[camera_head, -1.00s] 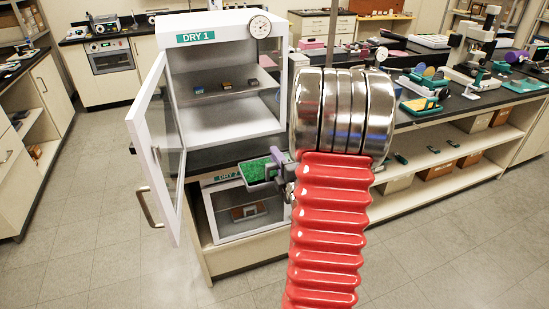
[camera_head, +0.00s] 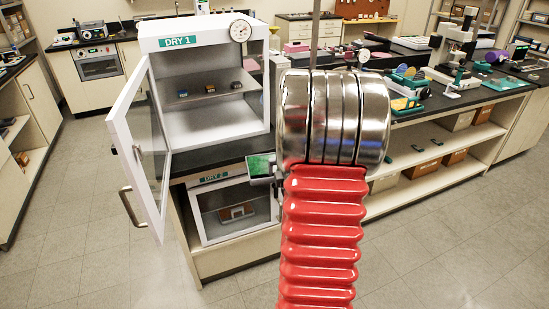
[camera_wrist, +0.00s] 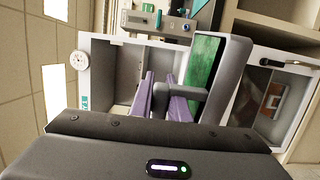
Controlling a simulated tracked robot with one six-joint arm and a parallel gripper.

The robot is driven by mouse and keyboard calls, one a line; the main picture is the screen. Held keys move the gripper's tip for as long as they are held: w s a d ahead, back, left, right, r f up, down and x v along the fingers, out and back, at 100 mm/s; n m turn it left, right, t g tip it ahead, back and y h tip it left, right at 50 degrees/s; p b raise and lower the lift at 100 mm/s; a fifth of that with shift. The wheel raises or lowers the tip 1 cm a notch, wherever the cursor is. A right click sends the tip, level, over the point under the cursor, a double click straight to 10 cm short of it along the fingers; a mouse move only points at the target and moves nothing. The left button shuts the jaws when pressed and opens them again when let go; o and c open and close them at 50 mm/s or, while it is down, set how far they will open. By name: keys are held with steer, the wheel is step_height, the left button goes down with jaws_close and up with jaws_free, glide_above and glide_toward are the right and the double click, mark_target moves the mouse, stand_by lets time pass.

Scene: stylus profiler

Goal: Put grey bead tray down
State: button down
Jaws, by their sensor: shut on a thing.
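The grey bead tray (camera_wrist: 226,76), with green filling (camera_wrist: 203,68), is held in my gripper (camera_wrist: 166,97), whose purple fingers are closed on it. In the head view the tray (camera_head: 262,179) shows small, in front of the counter edge between the upper and lower dry cabinets. My gripper (camera_head: 279,172) is at its right, partly hidden behind my arm. The tray is in the air, outside the cabinets. The picture rotation in the wrist view leaves its exact tilt unclear.
The DRY 1 cabinet (camera_head: 206,37) stands on the counter with its glass door (camera_head: 150,130) swung open to the left. Small boxes (camera_head: 210,88) sit on its upper shelf; its floor (camera_head: 205,127) looks clear. The DRY 2 cabinet (camera_head: 213,178) is below, and a dial gauge (camera_head: 240,31) is on DRY 1.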

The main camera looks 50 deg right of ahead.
mark_target(256, 169)
steer(key=shift+s+d+m+g+h, duration=0.15)
steer(key=shift+d+m+g+h, duration=0.25)
steer(key=shift+m+g+h, duration=0.15)
steer(key=shift+f+m+g+h, duration=0.2)
steer(key=shift+m+g+h, duration=0.05)
steer(key=shift+h, duration=0.2)
steer(key=shift+m+g+h, duration=0.7)
steer(key=shift+g, duration=0.2)
steer(key=w+a+f, duration=0.1)
steer(key=a, duration=0.1)
steer(key=w+a+f, duration=0.4)
steer(key=a, duration=0.1)
steer(key=shift+w+f, duration=0.1)
steer(key=shift+w, duration=0.15)
steer(key=w+a+f+n+t+y, duration=0.1)
steer(key=a+f, duration=0.3)
steer(key=a, duration=0.9)
steer(key=w+a+f+n+t+y, duration=0.2)
steer(key=w+a+f, duration=0.1)
steer(key=a, duration=1)
steer(key=w+a+f+n+t+y, duration=0.1)
steer(key=a+f, duration=0.5)
steer(key=a, duration=0.6)
steer(key=shift+w+a+n+t+y, duration=0.4)
steer(key=shift+w+t+y, duration=0.1)
steer(key=shift+w+y, duration=0.4)
steer(key=shift+f, duration=0.1)
